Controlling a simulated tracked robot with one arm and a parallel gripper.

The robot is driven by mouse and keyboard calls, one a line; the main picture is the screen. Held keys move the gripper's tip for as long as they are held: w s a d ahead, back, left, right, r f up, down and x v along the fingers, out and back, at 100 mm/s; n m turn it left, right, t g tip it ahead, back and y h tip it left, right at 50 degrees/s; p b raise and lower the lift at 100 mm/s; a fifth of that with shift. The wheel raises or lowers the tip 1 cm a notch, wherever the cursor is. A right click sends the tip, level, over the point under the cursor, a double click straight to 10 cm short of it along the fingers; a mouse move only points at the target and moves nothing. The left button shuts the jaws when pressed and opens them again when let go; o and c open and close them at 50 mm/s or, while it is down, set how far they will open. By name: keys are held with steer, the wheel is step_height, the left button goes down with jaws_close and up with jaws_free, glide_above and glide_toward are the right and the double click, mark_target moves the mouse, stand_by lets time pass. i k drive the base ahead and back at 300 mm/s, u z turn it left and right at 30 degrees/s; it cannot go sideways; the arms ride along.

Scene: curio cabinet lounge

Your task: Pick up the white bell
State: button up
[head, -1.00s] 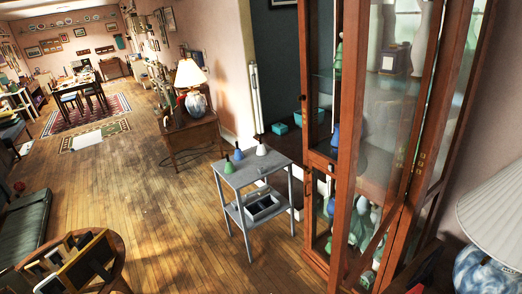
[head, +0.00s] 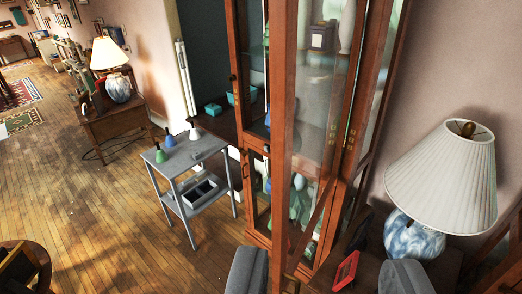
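The white bell (head: 195,134) stands upright on the top of a small grey side table (head: 200,150), left of centre in the head view. It has a dark handle. A blue bell (head: 170,140) and a green bell (head: 160,155) stand to its left on the same top. My gripper (head: 323,266) shows as two grey fingers at the bottom edge, wide apart, with nothing held between them. It is to the right of the side table and well away from the bell.
A tall wood-and-glass cabinet (head: 284,120) stands right of the side table. At right, a white-shaded lamp (head: 445,175) and a red object (head: 345,271) sit on a dark surface. Wooden floor (head: 95,215) lies open to the left.

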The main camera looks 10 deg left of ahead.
mark_target(195, 135)
steer(key=u, duration=0.5)
steer(key=i, duration=1.45)
steer(key=u, duration=0.65)
steer(key=i, duration=1.4)
steer(key=z, duration=0.6)
steer(key=i, duration=1.1)
steer(key=z, duration=0.4)
